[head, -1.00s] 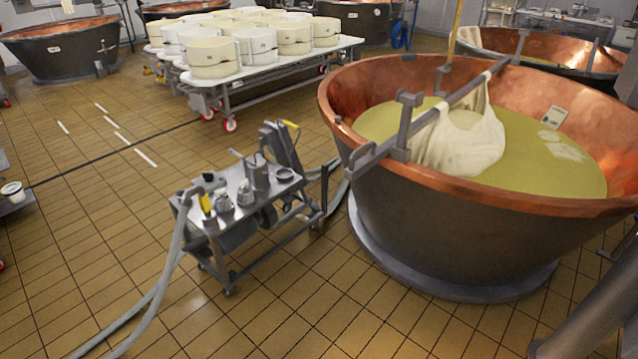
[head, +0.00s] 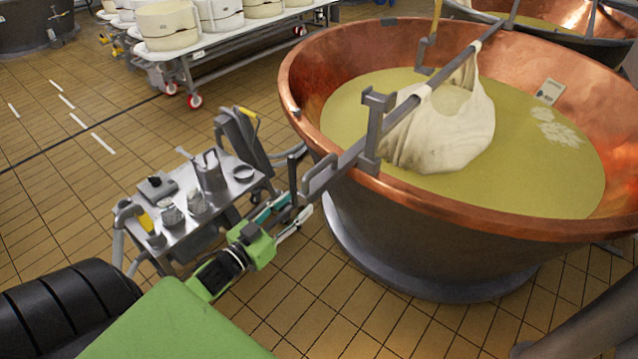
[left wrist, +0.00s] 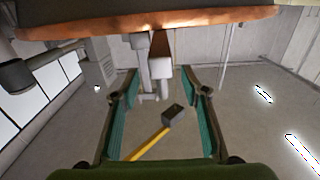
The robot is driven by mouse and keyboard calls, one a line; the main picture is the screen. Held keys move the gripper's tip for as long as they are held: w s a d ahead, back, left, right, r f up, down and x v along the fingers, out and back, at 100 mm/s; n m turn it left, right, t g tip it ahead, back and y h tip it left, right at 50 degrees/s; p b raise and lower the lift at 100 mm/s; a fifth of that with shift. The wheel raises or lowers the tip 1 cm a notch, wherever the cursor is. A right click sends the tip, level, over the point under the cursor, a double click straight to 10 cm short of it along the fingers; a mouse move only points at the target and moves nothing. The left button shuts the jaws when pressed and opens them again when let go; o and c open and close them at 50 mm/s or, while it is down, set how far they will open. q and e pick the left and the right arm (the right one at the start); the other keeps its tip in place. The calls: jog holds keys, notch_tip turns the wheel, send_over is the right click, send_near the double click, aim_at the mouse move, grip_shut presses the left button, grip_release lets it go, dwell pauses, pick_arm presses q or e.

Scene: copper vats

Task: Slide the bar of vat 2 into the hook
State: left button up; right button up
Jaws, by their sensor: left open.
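The copper vat (head: 450,270) holds yellowish liquid. A long grey bar (head: 425,98) crosses over it, with a white cloth bundle (head: 445,130) hanging from it. The bar's near end (head: 322,177) juts out past the left rim. A grey upright bracket (head: 374,128) stands at that rim beside the bar; I cannot tell whether this is the hook. My left gripper (head: 296,205) is open, just below the bar's outer end. In the left wrist view its teal-padded fingers (left wrist: 160,80) are apart, with grey metal parts (left wrist: 158,65) showing beyond and between the tips. My right gripper is not seen.
A metal cart (head: 205,205) with tools and cans stands close behind my left arm. A table with white round moulds (head: 168,22) is at the back left. Another vat (head: 570,50) is at the back right. Tiled floor at left is open.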

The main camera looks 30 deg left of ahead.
aim_at(319, 184)
pick_arm(q)
jog(key=w, duration=1)
jog(key=shift+w+d+f+p, duration=0.1)
jog(key=shift+w+d+p, duration=0.2)
jog(key=shift+d+p, duration=0.1)
